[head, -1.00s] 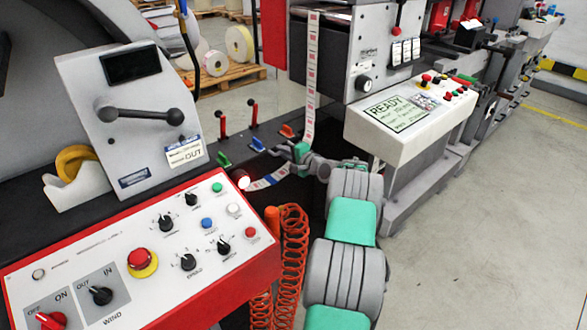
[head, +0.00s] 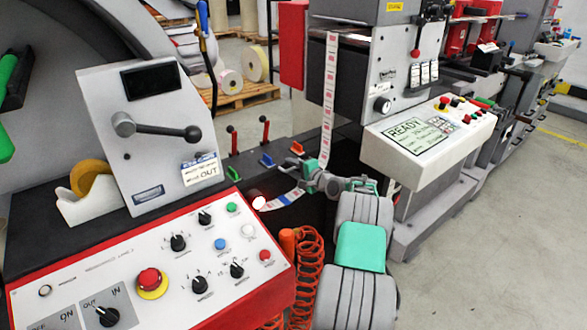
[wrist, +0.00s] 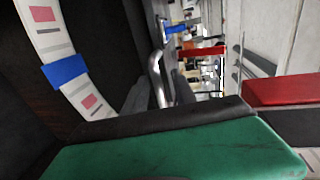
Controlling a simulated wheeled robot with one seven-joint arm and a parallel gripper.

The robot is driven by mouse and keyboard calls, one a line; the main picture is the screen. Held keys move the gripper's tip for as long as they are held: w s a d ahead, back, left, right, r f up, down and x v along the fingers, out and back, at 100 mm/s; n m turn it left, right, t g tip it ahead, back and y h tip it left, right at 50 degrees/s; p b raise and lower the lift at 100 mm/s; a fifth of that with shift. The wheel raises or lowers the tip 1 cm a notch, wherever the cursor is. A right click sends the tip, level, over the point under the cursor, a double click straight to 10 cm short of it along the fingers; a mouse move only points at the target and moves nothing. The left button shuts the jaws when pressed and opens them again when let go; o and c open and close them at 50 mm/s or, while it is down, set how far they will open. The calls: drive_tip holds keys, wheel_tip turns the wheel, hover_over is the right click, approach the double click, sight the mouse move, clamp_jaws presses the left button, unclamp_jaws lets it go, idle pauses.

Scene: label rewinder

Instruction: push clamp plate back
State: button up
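In the head view my gripper (head: 312,172) is at the splice table, by the printed label web. Its fingers are small and partly hidden there, and I cannot tell whether they are open. The label web (head: 329,85) hangs down to the table, and its lower end (head: 280,201) with a blue strip lies left of the gripper. I cannot pick out the clamp plate for certain; small coloured handles, one blue (head: 267,160), stand just left of the gripper. In the wrist view a large green block with a dark edge fills the bottom, and the web (wrist: 62,70) is at left.
The red-edged control panel (head: 150,270) is at front left. Two red levers (head: 264,130) stand behind the table. A coiled orange hose (head: 308,265) hangs beside my arm. The white READY console (head: 425,145) is to the right. Open floor (head: 500,250) lies at far right.

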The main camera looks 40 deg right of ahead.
drive_tip(key=v, duration=0.7)
drive_tip(key=shift+s, duration=0.4)
drive_tip(key=shift+r+p, duration=0.2)
drive_tip(key=shift+p, duration=0.15)
